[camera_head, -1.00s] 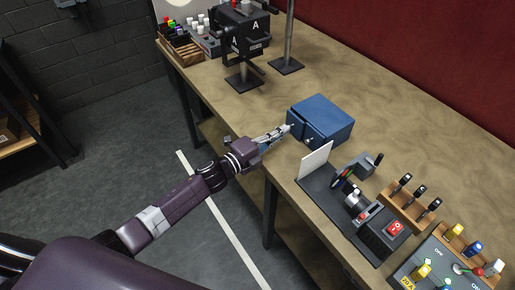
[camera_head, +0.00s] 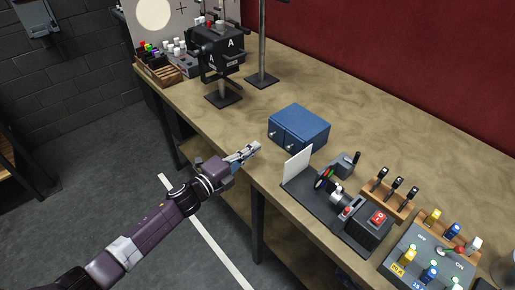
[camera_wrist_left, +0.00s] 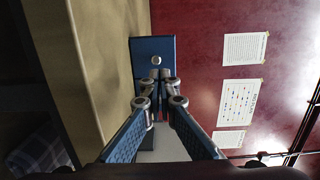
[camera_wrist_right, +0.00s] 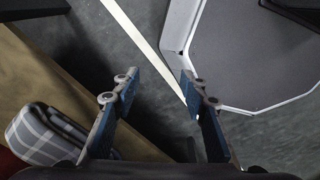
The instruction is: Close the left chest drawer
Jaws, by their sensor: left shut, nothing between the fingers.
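The blue chest (camera_head: 303,124) stands on the workbench with two drawer fronts side by side, each with a small round knob. The left drawer front (camera_head: 273,133) looks flush with the right drawer front (camera_head: 292,145). My left gripper (camera_head: 256,146) is shut and empty, in front of the chest and a short gap away from it. In the left wrist view, the fingertips (camera_wrist_left: 160,84) point at the chest's blue front (camera_wrist_left: 153,48), where one knob shows. My right gripper (camera_wrist_right: 160,84) is open and empty, over the floor; the head view does not show it.
A white card (camera_head: 297,165) and a dark device with a red switch (camera_head: 378,217) stand right of the chest. A black box on a stand (camera_head: 222,55) is behind left. Bare workbench top (camera_head: 205,115) lies left of the chest.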

